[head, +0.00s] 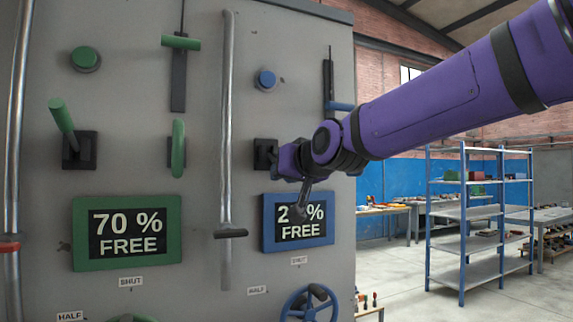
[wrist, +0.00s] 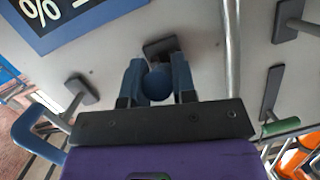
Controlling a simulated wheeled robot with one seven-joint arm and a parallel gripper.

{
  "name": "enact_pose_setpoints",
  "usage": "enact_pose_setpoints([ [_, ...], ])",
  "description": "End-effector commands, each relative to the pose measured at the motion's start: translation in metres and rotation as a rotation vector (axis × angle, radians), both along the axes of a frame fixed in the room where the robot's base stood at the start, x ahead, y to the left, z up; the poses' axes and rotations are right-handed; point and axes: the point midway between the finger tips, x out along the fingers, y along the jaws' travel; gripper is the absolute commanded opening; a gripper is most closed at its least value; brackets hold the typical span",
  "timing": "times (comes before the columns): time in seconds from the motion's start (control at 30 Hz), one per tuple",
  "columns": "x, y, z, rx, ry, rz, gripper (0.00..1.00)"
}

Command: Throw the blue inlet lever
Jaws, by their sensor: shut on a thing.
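My gripper (head: 284,160) is at the grey panel, just above the blue-framed display (head: 298,220). In the wrist view my gripper's two fingers (wrist: 156,84) stand on either side of the rounded blue end of the blue inlet lever (wrist: 155,88) and are shut on it. The lever's dark base plate (wrist: 160,47) shows behind it, and the base plate also shows in the head view (head: 265,153) left of the gripper. The lever's handle is hidden by my gripper in the head view, so its exact angle is hard to tell.
A blue button (head: 265,80) sits above, a blue slider (head: 341,106) upper right, a blue handwheel (head: 310,305) below. A vertical pipe (head: 227,120) runs close on the left. Green lever (head: 63,120) and green handle (head: 178,147) are further left. In the wrist view, a blue handle (wrist: 38,122) is nearby.

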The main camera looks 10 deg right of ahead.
Motion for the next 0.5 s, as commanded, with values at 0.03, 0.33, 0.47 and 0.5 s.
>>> enact_pose_setpoints([
  [0.03,0.0009,0.0010,-0.0040,0.004,-0.016,0.002,0.00],
  [0.33,0.0052,0.0016,-0.0117,0.021,-0.103,0.002,0.00],
  [0.47,0.0064,0.0009,-0.0127,0.024,-0.122,0.000,0.00],
  [0.5,0.0066,0.0010,-0.0128,0.025,-0.125,0.000,0.00],
])
